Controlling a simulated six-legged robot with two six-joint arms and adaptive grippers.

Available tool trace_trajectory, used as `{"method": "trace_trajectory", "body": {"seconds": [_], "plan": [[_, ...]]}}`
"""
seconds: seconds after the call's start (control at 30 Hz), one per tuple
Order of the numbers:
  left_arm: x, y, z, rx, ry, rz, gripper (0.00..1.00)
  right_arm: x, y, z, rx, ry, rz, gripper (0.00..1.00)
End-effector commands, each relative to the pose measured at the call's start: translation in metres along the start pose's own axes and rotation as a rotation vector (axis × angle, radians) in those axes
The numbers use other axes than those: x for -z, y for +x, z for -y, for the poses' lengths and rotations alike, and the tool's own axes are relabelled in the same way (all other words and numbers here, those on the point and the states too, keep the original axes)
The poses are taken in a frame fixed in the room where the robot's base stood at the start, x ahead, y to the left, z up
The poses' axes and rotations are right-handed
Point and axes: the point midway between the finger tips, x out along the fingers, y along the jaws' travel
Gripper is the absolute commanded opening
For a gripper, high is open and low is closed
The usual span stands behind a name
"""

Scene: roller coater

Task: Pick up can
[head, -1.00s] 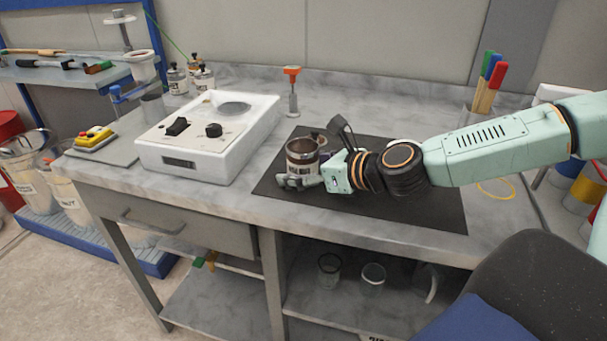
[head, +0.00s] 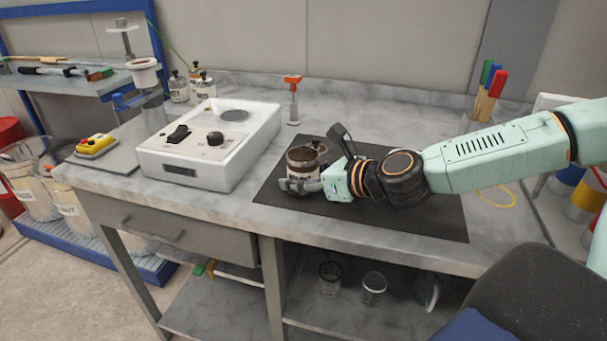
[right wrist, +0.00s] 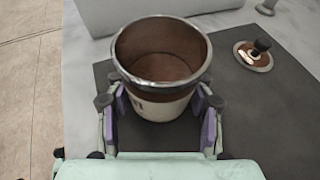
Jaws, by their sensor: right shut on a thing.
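The can (head: 303,161) is an open, upright cylinder with a metal rim, a brown inside and a pale label. It stands at the left part of the dark mat; I cannot tell for certain whether its base touches. My right gripper (head: 307,175) comes in from the right and is shut on the can, one finger across its near side. In the right wrist view the can (right wrist: 160,68) sits between the purple pads of the gripper (right wrist: 161,107), one pad on each side. Part of its lower wall is hidden by the fingers. My left gripper is not in view.
A brown lid with a black knob (right wrist: 254,57) lies near the can. The dark mat (head: 420,215) lies on the grey bench (head: 240,203). A white device (head: 205,150) stands left, an orange-topped tool (head: 293,100) behind. Colored-handled tools (head: 490,90) stand back right.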

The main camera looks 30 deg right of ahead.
Motion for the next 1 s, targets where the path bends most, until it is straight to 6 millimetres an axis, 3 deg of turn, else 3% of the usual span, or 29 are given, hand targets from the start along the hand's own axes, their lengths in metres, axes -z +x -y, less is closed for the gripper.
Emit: {"method": "trace_trajectory", "body": {"seconds": [0.37,1.0], "plan": [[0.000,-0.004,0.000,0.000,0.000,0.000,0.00,-0.004,-0.002,0.001,0.001,0.000,0.000,0.16],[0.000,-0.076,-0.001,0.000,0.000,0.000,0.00,-0.077,-0.032,0.000,0.000,0.002,0.001,0.16]]}}
